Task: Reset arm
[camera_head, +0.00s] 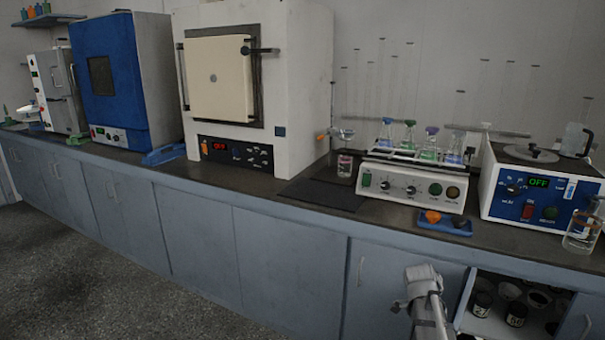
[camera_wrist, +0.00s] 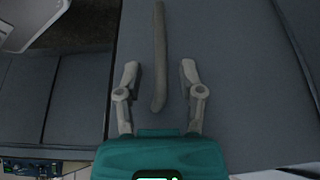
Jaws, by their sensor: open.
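My gripper (camera_wrist: 160,70) is open in the wrist view, with its two grey fingers spread apart and nothing held. A long grey door handle (camera_wrist: 158,50) on a blue-grey panel (camera_wrist: 235,85) shows in the gap between the fingers. I cannot tell how far beyond the fingertips it lies. In the head view, part of my arm (camera_head: 425,290) shows at the bottom, in front of the cabinets and left of the open compartment. I cannot make out the fingers clearly there.
The open cabinet compartment (camera_head: 490,322) holds several dark jars (camera_head: 515,313). Above it, the dark countertop (camera_head: 385,208) carries a white flask device (camera_head: 412,190), a blue-fronted device (camera_head: 535,195), a glass beaker (camera_head: 580,235) and a furnace (camera_head: 295,90). The floor (camera_head: 90,270) at lower left is clear.

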